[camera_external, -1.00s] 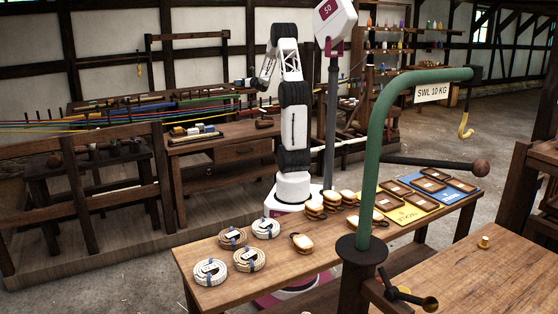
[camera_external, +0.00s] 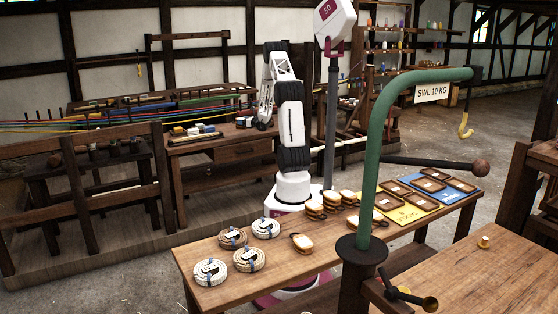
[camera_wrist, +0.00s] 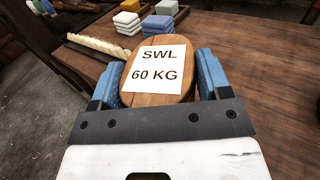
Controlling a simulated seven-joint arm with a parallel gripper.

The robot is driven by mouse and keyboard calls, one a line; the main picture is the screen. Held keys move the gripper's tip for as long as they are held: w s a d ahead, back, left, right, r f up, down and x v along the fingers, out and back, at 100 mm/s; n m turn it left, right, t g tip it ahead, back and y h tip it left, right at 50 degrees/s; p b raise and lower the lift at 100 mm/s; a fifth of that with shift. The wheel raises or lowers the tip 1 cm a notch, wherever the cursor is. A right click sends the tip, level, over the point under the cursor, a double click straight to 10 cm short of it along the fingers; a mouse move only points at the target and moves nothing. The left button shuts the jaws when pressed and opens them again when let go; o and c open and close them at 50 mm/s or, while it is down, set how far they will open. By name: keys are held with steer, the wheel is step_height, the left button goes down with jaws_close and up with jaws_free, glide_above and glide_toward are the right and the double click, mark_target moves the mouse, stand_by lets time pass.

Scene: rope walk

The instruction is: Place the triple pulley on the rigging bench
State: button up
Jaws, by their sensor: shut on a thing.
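In the wrist view, my gripper (camera_wrist: 158,80) has its two blue fingers on either side of a rounded wooden block (camera_wrist: 155,97) with a white label reading "SWL 60 KG". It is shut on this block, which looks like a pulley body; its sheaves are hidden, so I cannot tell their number. In the external view, my gripper (camera_external: 255,122) is low at the top of the rear wooden bench (camera_external: 225,146), near its right part. The block is too small there to make out, and I cannot tell whether it touches the bench.
Coloured blocks (camera_external: 195,130) stand on the rear bench, left of my gripper. A pale twisted piece (camera_wrist: 97,46) lies near the held block. The front table (camera_external: 275,282) carries rope coils (camera_external: 249,259), smaller pulleys (camera_external: 302,243) and yellow and blue mats. A green crane post (camera_external: 372,160) stands before it.

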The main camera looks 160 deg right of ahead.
steer(key=shift+f, duration=0.7)
steer(key=shift+d, duration=0.1)
glide_above(236, 131)
steer(key=shift+w+a+f, duration=0.2)
steer(key=shift+w+f, duration=0.25)
steer(key=shift+f, duration=0.25)
steer(key=shift+f, duration=1.8)
steer(key=o, duration=1.3)
steer(key=shift+f, duration=0.15)
steer(key=shift+a, duration=0.1)
